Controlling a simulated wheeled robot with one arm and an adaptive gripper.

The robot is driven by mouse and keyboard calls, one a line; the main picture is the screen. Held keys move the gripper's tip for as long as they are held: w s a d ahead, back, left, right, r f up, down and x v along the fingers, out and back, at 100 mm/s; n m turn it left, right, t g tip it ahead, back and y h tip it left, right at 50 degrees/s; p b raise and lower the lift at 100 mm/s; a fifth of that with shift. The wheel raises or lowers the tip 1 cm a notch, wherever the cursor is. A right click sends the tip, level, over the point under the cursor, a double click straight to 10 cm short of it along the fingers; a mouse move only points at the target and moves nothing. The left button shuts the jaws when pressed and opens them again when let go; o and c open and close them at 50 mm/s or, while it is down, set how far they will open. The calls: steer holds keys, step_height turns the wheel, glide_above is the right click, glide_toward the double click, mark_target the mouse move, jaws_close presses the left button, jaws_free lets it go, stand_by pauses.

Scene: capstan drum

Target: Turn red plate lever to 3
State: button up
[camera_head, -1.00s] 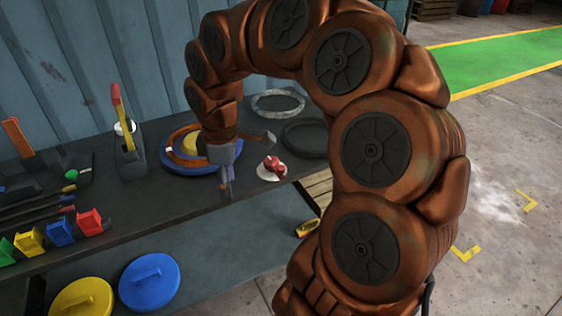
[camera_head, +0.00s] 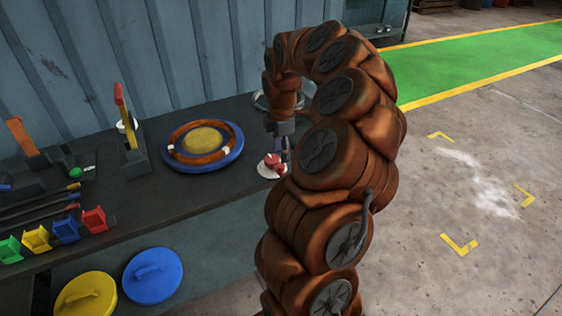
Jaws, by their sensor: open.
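The red lever (camera_head: 273,160) sits on a small round white plate (camera_head: 266,172) at the right part of the dark bench top. Any numbers on the plate are too small to read. My gripper (camera_head: 284,153) points down right beside the lever, on its right side. It is open, with nothing seen between its fingers. My arm hides part of the gripper and the bench behind it, and I cannot tell whether a finger touches the lever.
A blue disc with an orange ring (camera_head: 203,146) lies left of the lever. An upright red-and-yellow lever (camera_head: 127,120) stands further left. Several coloured blocks (camera_head: 66,230) line the bench's front. Blue (camera_head: 152,275) and yellow (camera_head: 86,297) lids lie below. A grey ring (camera_head: 262,102) is behind.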

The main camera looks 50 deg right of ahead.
mark_target(281, 165)
steer(key=shift+f+p, duration=0.65)
steer(key=shift+f, duration=2.05)
jaws_close()
